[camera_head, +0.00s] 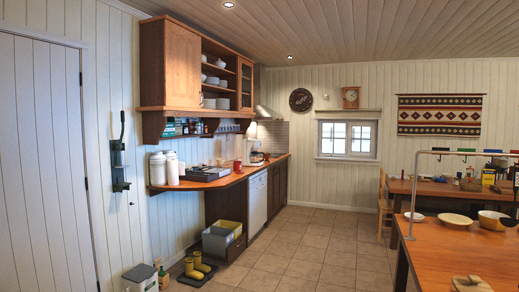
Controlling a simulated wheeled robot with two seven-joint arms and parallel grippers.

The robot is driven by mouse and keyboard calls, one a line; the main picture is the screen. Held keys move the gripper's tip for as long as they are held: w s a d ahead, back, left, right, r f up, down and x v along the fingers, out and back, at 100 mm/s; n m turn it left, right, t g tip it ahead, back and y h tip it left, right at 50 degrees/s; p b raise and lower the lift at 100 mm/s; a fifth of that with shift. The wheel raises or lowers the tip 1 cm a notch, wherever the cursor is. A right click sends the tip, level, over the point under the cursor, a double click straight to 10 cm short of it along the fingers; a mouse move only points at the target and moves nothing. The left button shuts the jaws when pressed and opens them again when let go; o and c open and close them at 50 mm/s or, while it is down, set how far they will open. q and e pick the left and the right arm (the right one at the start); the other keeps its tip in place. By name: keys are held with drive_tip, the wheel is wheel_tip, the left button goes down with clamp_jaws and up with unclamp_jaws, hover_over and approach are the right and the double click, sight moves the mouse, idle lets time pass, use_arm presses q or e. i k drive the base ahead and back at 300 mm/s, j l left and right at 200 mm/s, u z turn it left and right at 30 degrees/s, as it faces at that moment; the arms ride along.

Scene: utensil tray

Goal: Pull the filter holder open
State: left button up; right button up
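A white coffee maker (253,142) stands on the far part of the wooden counter, near the tiled corner. It is small in the head view, and I cannot make out its filter holder or whether that is open. Neither of my grippers is in view.
The wooden counter (215,181) runs along the left wall and holds white canisters (171,168), a dark tray (207,172) and a red item (237,165). Wooden tables (465,253) fill the right. The tiled floor between is clear.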

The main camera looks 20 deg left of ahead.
sight(254, 146)
drive_tip(key=i+j+u, duration=0.1)
drive_tip(key=i+u, duration=0.2)
drive_tip(key=i, duration=0.6)
drive_tip(key=i+u, duration=0.1)
drive_tip(key=i, duration=5.2)
drive_tip(key=i+l+u, duration=0.1)
drive_tip(key=i, duration=0.6)
drive_tip(key=i+u, duration=0.1)
drive_tip(key=i, duration=0.55)
drive_tip(key=l, duration=0.1)
